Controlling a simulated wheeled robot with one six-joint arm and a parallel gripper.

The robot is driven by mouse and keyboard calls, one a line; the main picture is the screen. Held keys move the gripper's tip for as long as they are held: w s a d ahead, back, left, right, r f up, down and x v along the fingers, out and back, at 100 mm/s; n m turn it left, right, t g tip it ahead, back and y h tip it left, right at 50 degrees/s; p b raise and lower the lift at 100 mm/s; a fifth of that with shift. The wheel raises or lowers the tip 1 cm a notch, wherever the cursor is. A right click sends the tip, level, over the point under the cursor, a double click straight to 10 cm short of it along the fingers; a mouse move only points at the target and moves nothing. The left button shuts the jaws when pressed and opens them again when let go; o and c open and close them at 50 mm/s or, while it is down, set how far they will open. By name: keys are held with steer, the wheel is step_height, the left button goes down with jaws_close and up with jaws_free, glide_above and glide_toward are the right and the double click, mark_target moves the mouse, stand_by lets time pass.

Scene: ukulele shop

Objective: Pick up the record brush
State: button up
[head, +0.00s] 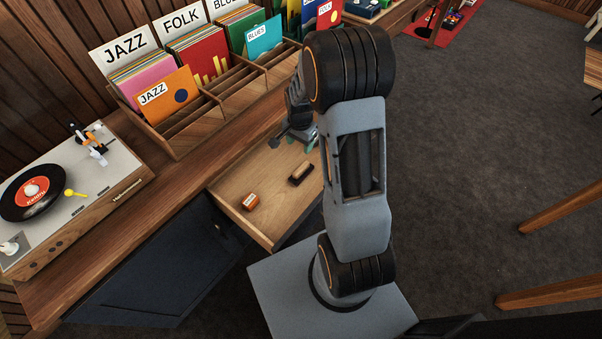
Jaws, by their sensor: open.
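The record brush (300,173) looks like the small dark block with a light wooden top. It lies in the open wooden drawer (232,187), toward the drawer's right side. My gripper (292,145) is open and empty over the back part of the drawer, beyond the brush and apart from it in the picture. Its exact height above the drawer is hard to tell. My arm hides the drawer's right end.
A small orange box (250,202) lies in the drawer left of the brush. Record crates (196,123) stand on the counter behind. A turntable (75,190) with a record is at the left. Open grey floor (470,140) lies to the right.

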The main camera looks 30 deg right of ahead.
glide_above(301, 168)
steer(key=shift+m, duration=0.4)
step_height(301, 168, down, 9)
steer(key=shift+f, duration=3.5)
steer(key=c, duration=1)
steer(key=shift+r, duration=5.05)
